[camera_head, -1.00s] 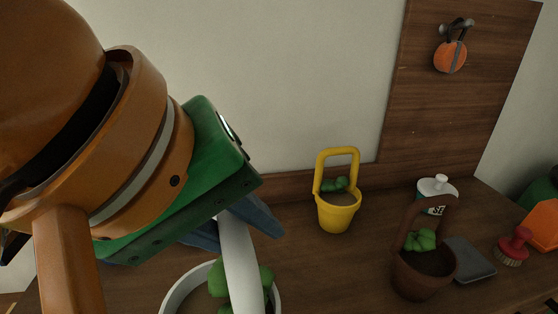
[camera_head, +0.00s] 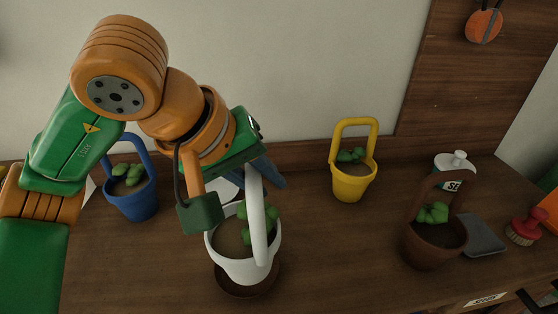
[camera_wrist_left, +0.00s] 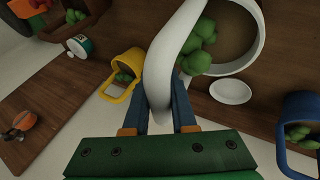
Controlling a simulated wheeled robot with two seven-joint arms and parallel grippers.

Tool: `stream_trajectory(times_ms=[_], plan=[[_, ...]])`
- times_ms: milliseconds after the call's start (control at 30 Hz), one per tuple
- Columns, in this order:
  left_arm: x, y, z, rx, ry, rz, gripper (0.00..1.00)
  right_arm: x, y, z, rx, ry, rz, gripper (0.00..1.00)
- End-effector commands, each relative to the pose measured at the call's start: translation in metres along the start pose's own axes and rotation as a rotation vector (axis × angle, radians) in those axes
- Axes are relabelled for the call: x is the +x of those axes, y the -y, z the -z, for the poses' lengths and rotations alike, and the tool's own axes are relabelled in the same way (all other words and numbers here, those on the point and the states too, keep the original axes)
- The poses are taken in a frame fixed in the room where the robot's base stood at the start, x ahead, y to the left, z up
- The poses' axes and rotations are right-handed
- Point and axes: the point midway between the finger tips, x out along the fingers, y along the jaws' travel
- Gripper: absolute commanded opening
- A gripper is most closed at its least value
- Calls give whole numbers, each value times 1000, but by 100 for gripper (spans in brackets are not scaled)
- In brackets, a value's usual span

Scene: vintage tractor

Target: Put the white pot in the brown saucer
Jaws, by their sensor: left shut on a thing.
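The white pot (camera_head: 243,268), with a green plant in it, stands upright over the brown saucer (camera_head: 245,291). The saucer's dark rim shows around the pot's base; I cannot tell whether the pot rests in it or hangs just above. My left gripper (camera_head: 264,174) is shut on the pot's tall white handle. In the left wrist view, the blue fingers (camera_wrist_left: 168,108) lie on both sides of the white handle (camera_wrist_left: 168,60), and the pot's rim (camera_wrist_left: 262,40) shows at the top. The right gripper is not in view.
A blue pot (camera_head: 137,203) stands left, a yellow pot (camera_head: 352,187) behind right, and a brown pot (camera_head: 432,249) at right. A white saucer (camera_wrist_left: 231,92) lies behind the white pot. A white bottle (camera_head: 452,170), grey pad (camera_head: 482,238) and red brush (camera_head: 523,228) are farther right.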

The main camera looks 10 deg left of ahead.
Motion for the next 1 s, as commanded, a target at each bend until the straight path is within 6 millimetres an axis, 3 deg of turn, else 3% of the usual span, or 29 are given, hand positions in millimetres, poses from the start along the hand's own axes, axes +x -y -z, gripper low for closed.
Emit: stream_trajectory(times_ms=[100,333,500,867,900,967,1000], plan=[[17,10,8,-4,0,1,0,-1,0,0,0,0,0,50],[37,21,17,-2,-1,-1,0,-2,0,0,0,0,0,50],[56,32,9,-1,-2,0,0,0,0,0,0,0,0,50],[61,34,7,0,-2,-3,0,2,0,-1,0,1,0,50],[61,34,7,-1,-1,-1,35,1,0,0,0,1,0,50],[61,34,7,-1,-1,-1,51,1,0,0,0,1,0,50],[61,34,7,-1,-1,-1,55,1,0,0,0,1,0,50]])
